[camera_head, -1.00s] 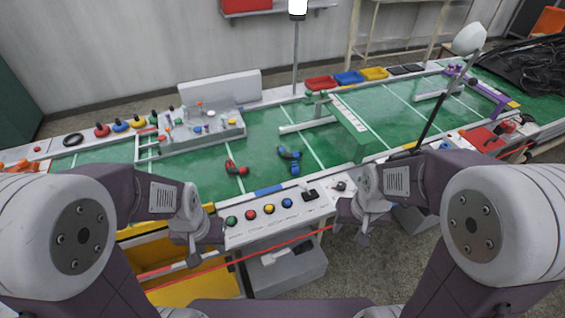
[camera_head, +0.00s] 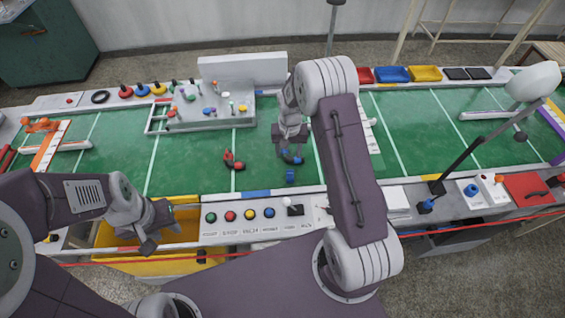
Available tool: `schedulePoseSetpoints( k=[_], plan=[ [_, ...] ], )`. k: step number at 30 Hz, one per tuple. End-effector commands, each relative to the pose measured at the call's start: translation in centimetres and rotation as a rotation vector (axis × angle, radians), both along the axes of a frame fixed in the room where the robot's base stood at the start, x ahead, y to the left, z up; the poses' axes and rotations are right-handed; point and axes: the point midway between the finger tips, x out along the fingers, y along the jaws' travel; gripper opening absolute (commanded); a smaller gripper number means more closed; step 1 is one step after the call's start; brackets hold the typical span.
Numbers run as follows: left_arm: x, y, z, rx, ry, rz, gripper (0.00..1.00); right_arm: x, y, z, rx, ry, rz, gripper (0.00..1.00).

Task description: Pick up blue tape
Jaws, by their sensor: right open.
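A small blue item (camera_head: 291,176), which looks like the blue tape, lies on the green mat in the middle of the table, with its upper part partly hidden by my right gripper. My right gripper (camera_head: 289,153) is open, pointing down right over the blue item's far part. Whether it touches the item I cannot tell. My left gripper (camera_head: 152,238) is over the yellow bin at the lower left, away from the blue item. Its finger opening is too unclear to tell.
A red item (camera_head: 233,162) lies left of the blue one. A grey block with coloured pegs (camera_head: 210,105) stands behind. A button panel (camera_head: 240,225) lines the front edge, beside a yellow bin (camera_head: 175,262). Red, blue and yellow trays (camera_head: 393,75) sit at the back right.

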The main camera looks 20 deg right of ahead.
Motion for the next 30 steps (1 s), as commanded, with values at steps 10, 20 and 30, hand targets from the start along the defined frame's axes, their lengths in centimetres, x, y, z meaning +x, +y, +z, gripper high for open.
schedulePoseSetpoints(
  k=[10, 20, 30],
  plan=[
    [0.0, 0.0, 1.3, 0.000, 0.000, 0.000, 0.36, -1.7, -0.5, -1.5, 0.005, 0.058, -0.015, 0.53],
    [0.0, 0.0, 2.0, 0.000, 0.000, 0.000, 0.36, -1.6, -0.5, -5.1, 0.005, 0.057, -0.014, 0.53],
    [0.0, 0.0, 3.3, 0.000, 0.000, 0.000, 0.36, -1.5, -0.6, -9.7, 0.005, 0.057, -0.014, 0.53]
  ],
)
